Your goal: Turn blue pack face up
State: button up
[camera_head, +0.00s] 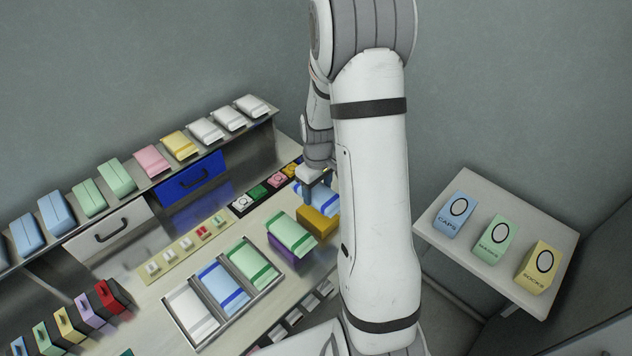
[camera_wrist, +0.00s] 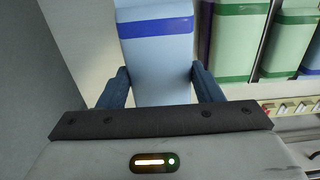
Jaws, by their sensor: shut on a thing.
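The blue pack (camera_wrist: 160,55) is light blue with a dark blue band across it. In the wrist view it lies between the two fingers of my gripper (camera_wrist: 163,86), which is shut on its sides. In the head view my gripper (camera_head: 318,181) points down at the blue pack (camera_head: 325,201), just over a yellow block (camera_head: 318,222). My arm hides part of the pack there. I cannot tell whether the pack touches the block, or which face is up.
A green pack (camera_head: 291,233) rests on a purple block (camera_head: 284,250) beside the yellow block. A tray (camera_head: 205,343) with white, blue and green packs is in front. A shelf of packs lines the back wall. A side table (camera_head: 470,266) with three labelled boxes stands at right.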

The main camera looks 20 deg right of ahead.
jog(key=shift+s+f+b, duration=0.1)
jog(key=shift+f+b, duration=1.95)
jog(key=shift+f, duration=1.05)
jog(key=shift+f, duration=0.2)
jog(key=o, duration=1.2)
jog(key=shift+r+b, duration=0.75)
jog(key=shift+r, duration=3.15)
jog(key=shift+m+t, duration=0.3)
jog(key=shift+m, duration=0.1)
jog(key=r, duration=0.1)
jog(key=s+a+r, duration=0.1)
jog(key=r, duration=0.1)
jog(key=s+a+r, duration=0.1)
jog(key=r, duration=0.1)
jog(key=shift+s+a, duration=0.1)
jog(key=s+a+r+m+t, duration=0.1)
jog(key=s+a+r, duration=0.1)
jog(key=s, duration=0.3)
jog(key=s+a+r+m+t, duration=0.1)
jog(key=s+a+r, duration=0.2)
jog(key=s+r, duration=0.2)
jog(key=s+a+r+m, duration=0.1)
jog(key=s+a+r, duration=0.1)
jog(key=s+r, duration=0.2)
jog(key=shift+s+a+m+t, duration=0.2)
jog(key=shift+s+m+t, duration=0.2)
jog(key=shift+s, duration=1.05)
